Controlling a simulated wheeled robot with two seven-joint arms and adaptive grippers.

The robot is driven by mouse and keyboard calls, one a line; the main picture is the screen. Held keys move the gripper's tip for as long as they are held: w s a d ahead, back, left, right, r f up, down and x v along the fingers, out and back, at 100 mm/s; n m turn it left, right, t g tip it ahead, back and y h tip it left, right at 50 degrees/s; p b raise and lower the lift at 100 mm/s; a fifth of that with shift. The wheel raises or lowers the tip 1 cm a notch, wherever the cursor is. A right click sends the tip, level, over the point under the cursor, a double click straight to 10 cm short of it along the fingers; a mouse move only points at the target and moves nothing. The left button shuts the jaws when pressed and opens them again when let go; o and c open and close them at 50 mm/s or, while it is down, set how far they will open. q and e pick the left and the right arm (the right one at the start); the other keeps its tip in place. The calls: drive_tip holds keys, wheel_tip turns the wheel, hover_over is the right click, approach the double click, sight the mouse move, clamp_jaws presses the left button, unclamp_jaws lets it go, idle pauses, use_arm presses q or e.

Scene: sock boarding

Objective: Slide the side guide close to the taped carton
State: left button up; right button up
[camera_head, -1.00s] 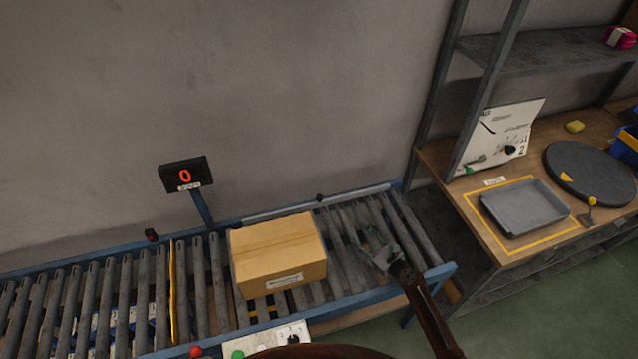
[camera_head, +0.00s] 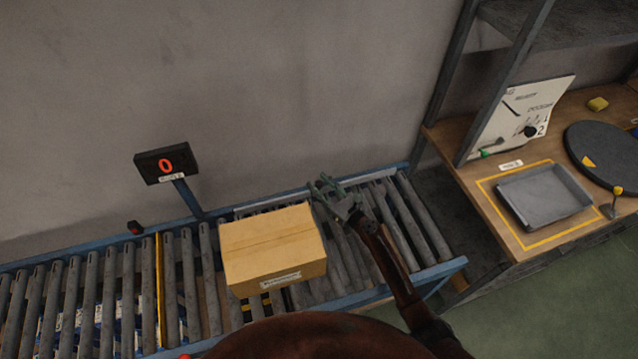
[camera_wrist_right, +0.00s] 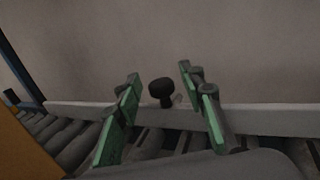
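The taped carton (camera_head: 272,248) sits on the rollers in the head view. Its edge also shows at the left of the right wrist view (camera_wrist_right: 22,150). The side guide is a pale rail (camera_wrist_right: 260,122) along the far side of the conveyor, with a dark round knob (camera_wrist_right: 161,90) on it. In the head view the guide (camera_head: 262,206) shows just behind the carton, partly hidden. My right gripper (camera_head: 325,186) is beyond the carton's far right corner. Its green fingers are open, and in the wrist view the knob stands between and beyond them, not gripped. My left gripper is not in view.
The roller conveyor (camera_head: 90,300) has blue side rails. A wooden bench (camera_head: 480,205) with a grey tray (camera_head: 545,197) and a dark round disc (camera_head: 605,152) is at the right.

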drive_tip(key=shift+w+a, duration=0.2)
drive_tip(key=c, duration=0.6)
clamp_jaws()
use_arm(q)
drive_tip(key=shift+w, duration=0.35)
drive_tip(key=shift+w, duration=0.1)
